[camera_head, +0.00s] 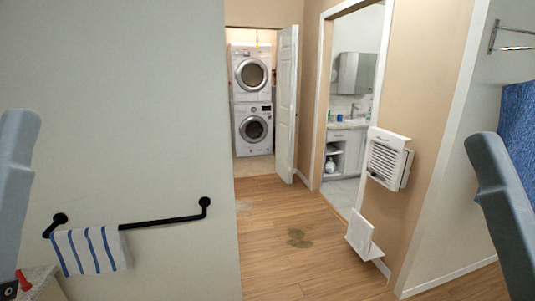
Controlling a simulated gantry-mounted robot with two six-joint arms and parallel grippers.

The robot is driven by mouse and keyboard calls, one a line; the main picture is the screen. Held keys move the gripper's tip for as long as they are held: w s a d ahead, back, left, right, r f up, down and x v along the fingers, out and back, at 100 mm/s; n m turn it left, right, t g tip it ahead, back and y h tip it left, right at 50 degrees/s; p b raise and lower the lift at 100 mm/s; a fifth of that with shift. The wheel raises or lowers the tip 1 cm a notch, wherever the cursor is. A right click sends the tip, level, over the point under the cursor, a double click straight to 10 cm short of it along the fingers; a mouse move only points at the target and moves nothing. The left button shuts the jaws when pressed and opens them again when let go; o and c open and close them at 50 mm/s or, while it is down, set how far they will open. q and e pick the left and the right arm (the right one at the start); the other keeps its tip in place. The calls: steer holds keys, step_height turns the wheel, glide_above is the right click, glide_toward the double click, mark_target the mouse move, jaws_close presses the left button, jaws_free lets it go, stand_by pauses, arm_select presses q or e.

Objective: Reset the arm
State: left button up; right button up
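Part of my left arm (14,175) shows at the left edge, and part of my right arm (500,205) shows at the right side. Both are grey-blue links close to the camera. Neither gripper's fingers are in view, so what they hold cannot be seen. A white towel with blue stripes (90,250) hangs over the left end of a black wall bar (165,222) at the lower left.
A doorway ahead shows a stacked washer and dryer (252,100) beside an open white door (286,105). A bathroom cabinet (347,150) shows through another doorway. A louvred white unit (386,160) is on the right wall. A blue towel (520,130) hangs far right. The wooden floor (275,235) is open.

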arm_select(q)
step_height(320, 180, up, 30)
steer(key=w+d+g+h+p, duration=0.1)
steer(key=h+p, duration=0.3)
steer(key=p, duration=2.7)
steer(key=shift+w+d+m+h, duration=0.3)
steer(key=shift+d+m, duration=0.1)
steer(key=shift+d, duration=0.15)
